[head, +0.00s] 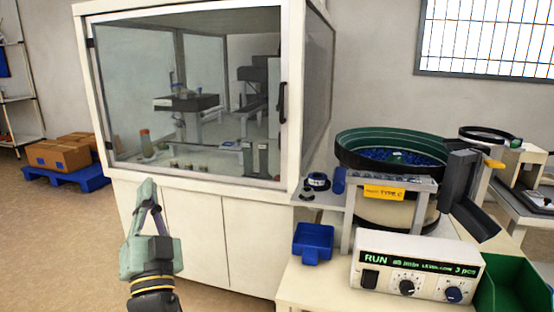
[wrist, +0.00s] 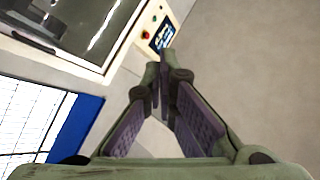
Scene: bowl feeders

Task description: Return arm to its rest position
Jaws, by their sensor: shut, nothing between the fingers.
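My gripper (head: 147,186) is at the lower left of the head view, raised upright in front of the white cabinet. It is shut with nothing in it.
The glass-fronted cabinet (head: 205,225) stands behind my gripper. On the right, a bench (head: 330,288) holds a green-rimmed bowl feeder (head: 352,152), a control box (head: 417,272) and a blue bin (head: 313,241). Boxes (head: 60,155) rest on a blue pallet (head: 85,180).

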